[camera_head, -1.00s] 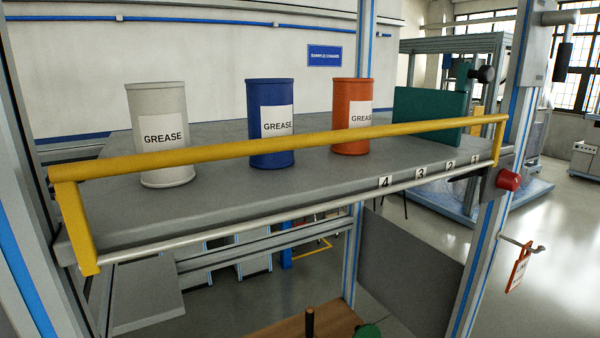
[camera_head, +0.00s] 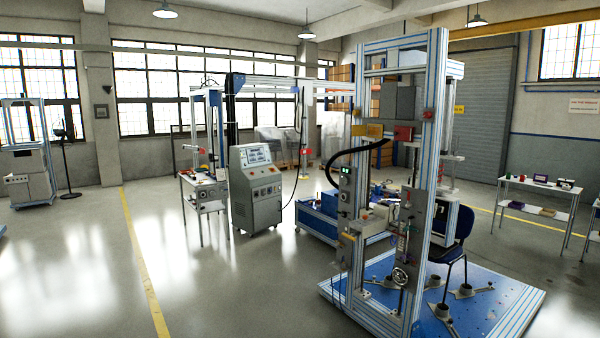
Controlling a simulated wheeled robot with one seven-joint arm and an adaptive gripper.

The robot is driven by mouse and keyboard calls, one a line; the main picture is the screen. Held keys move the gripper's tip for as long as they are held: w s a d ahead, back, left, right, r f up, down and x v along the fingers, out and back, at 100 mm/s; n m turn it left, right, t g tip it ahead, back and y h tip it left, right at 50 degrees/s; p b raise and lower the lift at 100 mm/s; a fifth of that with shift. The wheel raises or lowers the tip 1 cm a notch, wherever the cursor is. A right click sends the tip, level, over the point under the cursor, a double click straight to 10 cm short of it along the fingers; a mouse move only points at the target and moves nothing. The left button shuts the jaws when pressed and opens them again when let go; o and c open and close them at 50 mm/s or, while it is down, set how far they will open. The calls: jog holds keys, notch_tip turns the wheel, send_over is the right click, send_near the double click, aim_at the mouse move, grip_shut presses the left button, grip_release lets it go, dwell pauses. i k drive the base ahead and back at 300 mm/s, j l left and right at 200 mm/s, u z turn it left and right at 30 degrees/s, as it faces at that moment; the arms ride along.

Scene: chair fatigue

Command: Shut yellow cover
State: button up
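A small yellow panel (camera_head: 368,130) shows on the upper part of the tall metal test rig (camera_head: 437,150), on its left side. It may be the yellow cover, but it is too small to tell whether it is open or shut. A red box (camera_head: 403,133) sits just right of it. My gripper is not in view.
A dark blue chair (camera_head: 452,232) stands at the rig on a blue base plate (camera_head: 490,305). A grey control console (camera_head: 256,188) and a smaller frame stand left of it. A white table (camera_head: 540,190) is at the right. The left and front floor (camera_head: 80,270) is clear.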

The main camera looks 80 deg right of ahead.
aim_at(358, 130)
jog(key=i+l+z, duration=0.1)
jog(key=l+z, duration=0.3)
jog(key=i+l+z, duration=0.15)
jog(key=l+z, duration=0.3)
jog(key=i+l+z, duration=0.25)
jog(key=l+z, duration=0.15)
jog(key=i+l+z, duration=0.25)
jog(key=z, duration=0.2)
jog(key=i+l+z, duration=0.35)
jog(key=i+z, duration=0.35)
jog(key=i, duration=0.25)
jog(key=i+z, duration=0.35)
jog(key=i, duration=0.15)
jog(key=i+j+z, duration=0.1)
jog(key=i+z, duration=0.35)
jog(key=i+j+z, duration=0.25)
jog(key=i+z, duration=0.15)
jog(key=i+j+z, duration=0.7)
jog(key=j+z, duration=0.2)
